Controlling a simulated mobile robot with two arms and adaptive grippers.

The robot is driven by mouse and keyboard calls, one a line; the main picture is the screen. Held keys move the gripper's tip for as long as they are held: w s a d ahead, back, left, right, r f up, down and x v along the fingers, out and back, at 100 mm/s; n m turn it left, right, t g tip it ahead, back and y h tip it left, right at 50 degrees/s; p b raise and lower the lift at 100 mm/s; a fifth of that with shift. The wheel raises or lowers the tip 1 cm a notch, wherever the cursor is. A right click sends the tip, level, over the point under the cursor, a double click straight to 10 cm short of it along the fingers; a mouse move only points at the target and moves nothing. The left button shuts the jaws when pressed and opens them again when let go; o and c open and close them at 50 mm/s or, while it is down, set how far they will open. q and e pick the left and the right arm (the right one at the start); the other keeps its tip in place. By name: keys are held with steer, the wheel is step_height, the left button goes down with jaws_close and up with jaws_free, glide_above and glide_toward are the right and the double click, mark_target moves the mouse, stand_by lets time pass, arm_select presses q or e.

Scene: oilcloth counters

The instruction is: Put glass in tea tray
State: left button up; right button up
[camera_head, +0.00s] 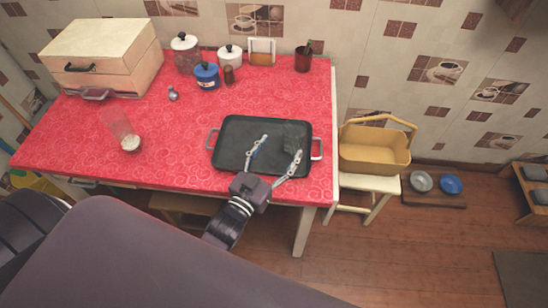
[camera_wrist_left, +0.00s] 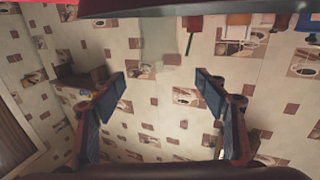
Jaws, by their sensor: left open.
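The black tea tray (camera_head: 232,146) with light handles lies on the red table near its front right. A faint see-through shape, which looks like a glass (camera_head: 297,134), shows over the tray's right part; its outline is hard to make out. In the left wrist view a pale, clear glass-like shape (camera_wrist_left: 158,38) shows beyond the fingers, at the top middle. My left gripper (camera_head: 280,147) is over the tray with its fingers spread; they show apart and empty in the left wrist view (camera_wrist_left: 166,92). Another clear glass (camera_head: 122,131) with a whitish bottom is on the table's left. My right gripper is not in view.
The red table (camera_head: 180,135) is bare between the left glass and the tray. A yellow basket (camera_head: 373,150) stands on a stool at right.

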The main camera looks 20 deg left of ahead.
arm_select(q)
steer(key=shift+s+a, duration=0.2)
steer(key=shift+s, duration=1.3)
